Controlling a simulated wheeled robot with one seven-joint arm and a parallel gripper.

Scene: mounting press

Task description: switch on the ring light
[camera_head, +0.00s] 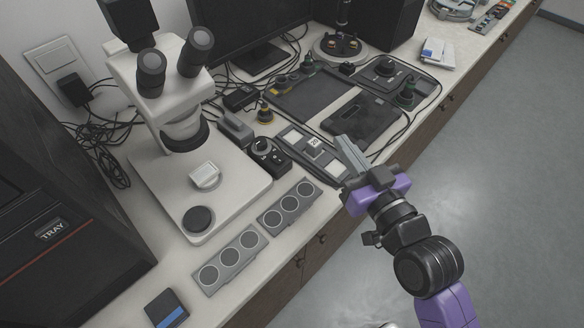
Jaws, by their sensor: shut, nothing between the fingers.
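A white stereo microscope (166,90) stands on the bench at the left. A dark ring (185,136), which looks like the ring light, sits around the underside of its head; I cannot tell whether it is lit. A small black box with a round dial (268,154) lies right of the microscope base and may be the light's control; its switch is too small to make out. My gripper (348,150) is shut and empty, over the bench's front edge, to the right of the black box and apart from it. The gripper's purple body partly covers the bench edge.
Two grey holders with round wells (230,262) lie along the front edge. A grey tray with small blocks (306,150) lies between the black box and my gripper. Cables, dark mats and a monitor (248,35) fill the back. The floor (490,170) at right is clear.

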